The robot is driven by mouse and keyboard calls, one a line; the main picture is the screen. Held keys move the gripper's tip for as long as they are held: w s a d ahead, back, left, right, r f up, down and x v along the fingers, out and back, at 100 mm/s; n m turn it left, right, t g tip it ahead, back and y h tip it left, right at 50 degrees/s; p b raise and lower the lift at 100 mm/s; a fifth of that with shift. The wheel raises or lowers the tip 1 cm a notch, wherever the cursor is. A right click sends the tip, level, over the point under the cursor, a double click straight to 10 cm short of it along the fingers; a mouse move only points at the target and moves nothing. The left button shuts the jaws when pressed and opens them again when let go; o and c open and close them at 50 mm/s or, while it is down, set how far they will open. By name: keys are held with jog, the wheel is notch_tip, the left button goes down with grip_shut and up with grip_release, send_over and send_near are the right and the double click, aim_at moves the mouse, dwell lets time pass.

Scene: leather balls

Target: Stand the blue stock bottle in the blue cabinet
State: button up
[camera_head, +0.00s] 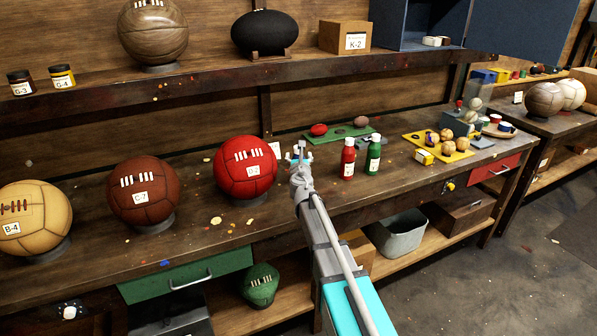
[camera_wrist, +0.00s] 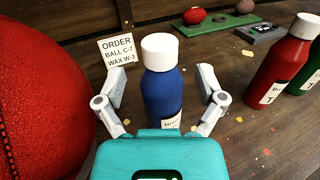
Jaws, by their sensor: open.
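The blue stock bottle (camera_wrist: 163,95), with a white cap and a white label, stands upright on the workbench in the wrist view. My gripper (camera_wrist: 161,82) is open, with one finger on each side of the bottle; I cannot tell whether either touches it.
The red ball (camera_head: 245,168) is close on the gripper's left. A red bottle (camera_head: 347,158) and a green bottle (camera_head: 373,155) stand to its right. An order card (camera_wrist: 117,50) is behind the blue bottle. The shelf edge (camera_head: 200,83) runs above the bench.

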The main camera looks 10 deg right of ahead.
jog(key=shift+w+d+f, duration=0.1)
jog(key=shift+w+d, duration=0.1)
jog(key=shift+w, duration=1.45)
jog(key=shift+c, duration=0.2)
grip_shut()
